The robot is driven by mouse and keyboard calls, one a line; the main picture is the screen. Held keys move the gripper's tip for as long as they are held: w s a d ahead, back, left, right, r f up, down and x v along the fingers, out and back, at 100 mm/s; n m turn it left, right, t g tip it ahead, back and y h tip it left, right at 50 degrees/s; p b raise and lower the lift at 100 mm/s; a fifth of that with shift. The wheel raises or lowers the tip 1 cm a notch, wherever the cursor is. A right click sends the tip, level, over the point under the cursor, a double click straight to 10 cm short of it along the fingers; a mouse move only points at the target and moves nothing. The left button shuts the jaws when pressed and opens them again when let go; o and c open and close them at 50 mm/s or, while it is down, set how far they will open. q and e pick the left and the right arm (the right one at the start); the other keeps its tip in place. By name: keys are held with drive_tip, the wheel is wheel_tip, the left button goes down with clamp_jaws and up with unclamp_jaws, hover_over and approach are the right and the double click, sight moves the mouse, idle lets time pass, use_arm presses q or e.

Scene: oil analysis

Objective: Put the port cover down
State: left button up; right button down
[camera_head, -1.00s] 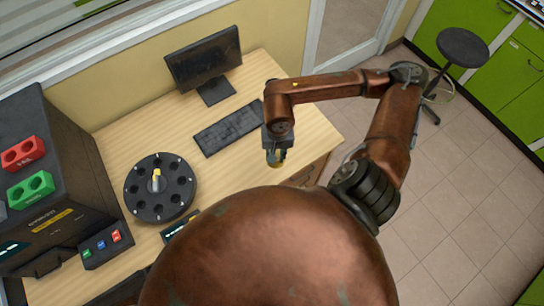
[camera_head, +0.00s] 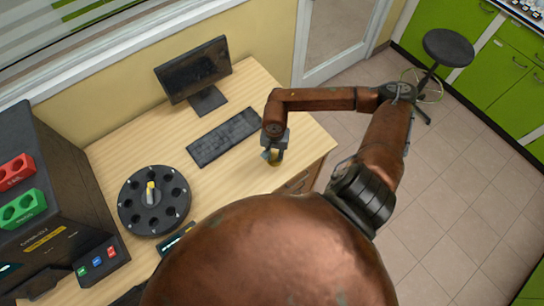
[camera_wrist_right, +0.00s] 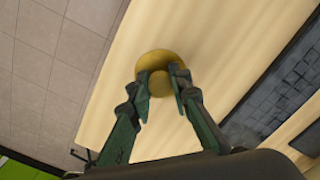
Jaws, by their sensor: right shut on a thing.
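The port cover (camera_wrist_right: 158,57) is a round, golden-yellow disc with a small knob in the right wrist view. My right gripper (camera_wrist_right: 161,84) is shut on that knob, one finger on each side. In the head view my right gripper (camera_head: 273,157) points down over the right end of the wooden desk (camera_head: 303,150), and a bit of the yellow cover (camera_head: 276,163) shows under the fingers. I cannot tell whether the cover touches the desk top. My left gripper is not in view.
A keyboard (camera_head: 224,137) and a monitor (camera_head: 193,70) stand left of the gripper. A round black carousel (camera_head: 154,222) with holes and a dark analyser (camera_head: 65,215) are further left. The desk around the cover is clear; its right edge is close by.

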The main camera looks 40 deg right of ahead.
drive_tip(key=w+f, duration=0.1)
drive_tip(key=w+d+f, duration=0.1)
drive_tip(key=f, duration=0.1)
drive_tip(key=shift+w+f, duration=0.25)
drive_tip(key=shift+w, duration=0.1)
drive_tip(key=shift+f, duration=1.4)
drive_tip(key=shift+f, duration=0.1)
drive_tip(key=c, duration=2.2)
unclamp_jaws()
drive_tip(key=shift+f, duration=0.1)
drive_tip(key=shift+c, duration=0.2)
drive_tip(key=o, duration=0.5)
drive_tip(key=shift+s, duration=0.1)
